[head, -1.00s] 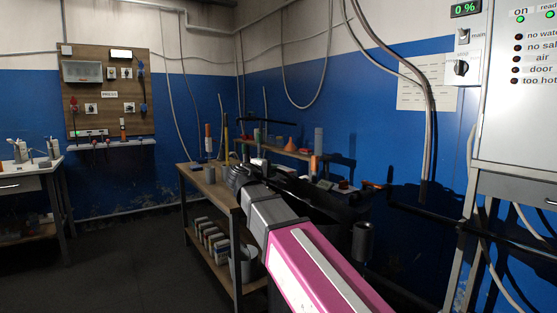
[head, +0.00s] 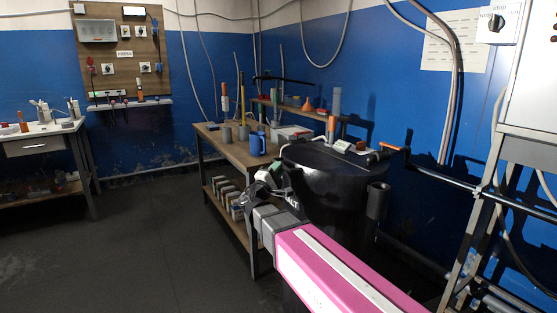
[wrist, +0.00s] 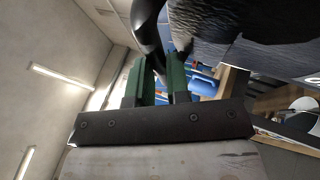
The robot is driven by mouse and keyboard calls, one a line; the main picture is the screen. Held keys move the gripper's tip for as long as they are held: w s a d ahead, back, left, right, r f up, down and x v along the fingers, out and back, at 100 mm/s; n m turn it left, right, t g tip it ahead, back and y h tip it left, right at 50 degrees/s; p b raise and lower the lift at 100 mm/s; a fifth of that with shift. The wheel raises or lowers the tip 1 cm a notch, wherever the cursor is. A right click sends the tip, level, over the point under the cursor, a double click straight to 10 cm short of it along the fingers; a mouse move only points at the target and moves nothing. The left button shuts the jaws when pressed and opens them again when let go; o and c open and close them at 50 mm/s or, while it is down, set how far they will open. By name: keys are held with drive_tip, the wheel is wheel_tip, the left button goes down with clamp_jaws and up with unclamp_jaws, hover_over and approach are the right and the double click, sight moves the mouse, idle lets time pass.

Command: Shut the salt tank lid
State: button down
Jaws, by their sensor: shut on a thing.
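The black round salt tank (head: 330,205) stands right of the workbench in the head view. Its dark lid (head: 335,162) looks flat, or nearly flat, across the top; any small gap at the rim is too dark to tell. My gripper (head: 272,178) is at the tank's left front side, near rim height. In the wrist view its green fingers (wrist: 160,80) are closed about a dark curved strip (wrist: 148,35), seemingly part of the lid; which part I cannot tell.
The workbench (head: 225,148) left of the tank holds a blue jug (head: 257,144) and cups. An orange-ended black pipe (head: 392,148) and small fittings are behind the tank. A metal frame (head: 490,205) stands at right. The floor (head: 150,235) at left is clear.

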drive_tip(key=shift+w+d+f, duration=0.1)
drive_tip(key=shift+f, duration=1.95)
drive_tip(key=c, duration=1.1)
unclamp_jaws()
drive_tip(key=shift+f, duration=0.1)
drive_tip(key=v, duration=1)
drive_tip(key=shift+s+a, duration=0.2)
drive_tip(key=shift+s, duration=0.1)
drive_tip(key=shift+f, duration=0.1)
